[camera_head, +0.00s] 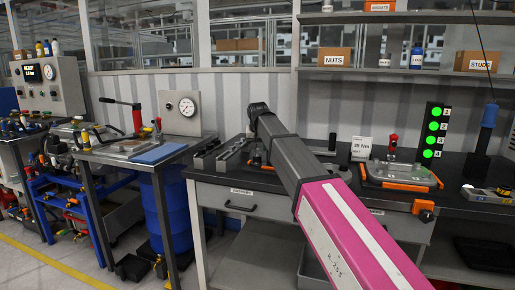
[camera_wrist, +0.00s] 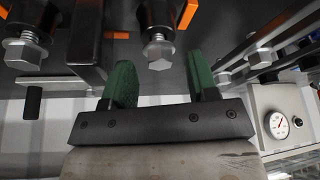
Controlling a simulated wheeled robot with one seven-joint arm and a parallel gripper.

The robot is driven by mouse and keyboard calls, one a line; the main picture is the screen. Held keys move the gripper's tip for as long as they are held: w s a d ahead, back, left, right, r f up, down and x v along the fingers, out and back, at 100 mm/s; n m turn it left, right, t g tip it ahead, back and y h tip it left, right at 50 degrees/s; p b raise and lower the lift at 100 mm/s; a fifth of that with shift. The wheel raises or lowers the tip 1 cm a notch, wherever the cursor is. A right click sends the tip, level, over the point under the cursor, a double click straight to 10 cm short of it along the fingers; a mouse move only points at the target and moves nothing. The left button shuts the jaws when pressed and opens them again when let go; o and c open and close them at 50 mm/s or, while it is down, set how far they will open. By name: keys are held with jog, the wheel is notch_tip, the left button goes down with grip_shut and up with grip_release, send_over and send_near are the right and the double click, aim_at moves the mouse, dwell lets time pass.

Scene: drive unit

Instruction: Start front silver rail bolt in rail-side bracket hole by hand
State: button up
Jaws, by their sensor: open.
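In the wrist view my gripper (camera_wrist: 160,66) is open, with two green finger pads apart and nothing held between them. A silver hex-headed bolt (camera_wrist: 158,52) on a black cylindrical part shows in the gap between the fingertips; I cannot tell its depth relative to them. A second silver bolt (camera_wrist: 27,50) on a similar black part is at the left. Smaller silver bolts, one of them here (camera_wrist: 265,38), show along grey bars at the right. I cannot tell which bolt is the front rail bolt. The bracket hole is not identifiable.
In the head view my arm reaches over the black workbench (camera_head: 455,200). Grey slotted blocks (camera_head: 208,158) lie at its left end. An orange-handled tray (camera_head: 400,178) and a green-lit indicator post (camera_head: 433,132) stand to the right. A side bench with a gauge (camera_head: 187,107) is at the left.

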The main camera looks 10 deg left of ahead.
jog(key=w+v, duration=0.1)
jog(key=v, duration=1.4)
jog(key=shift+w+a+r, duration=0.2)
jog(key=shift+w+r, duration=0.1)
jog(key=shift+r, duration=0.05)
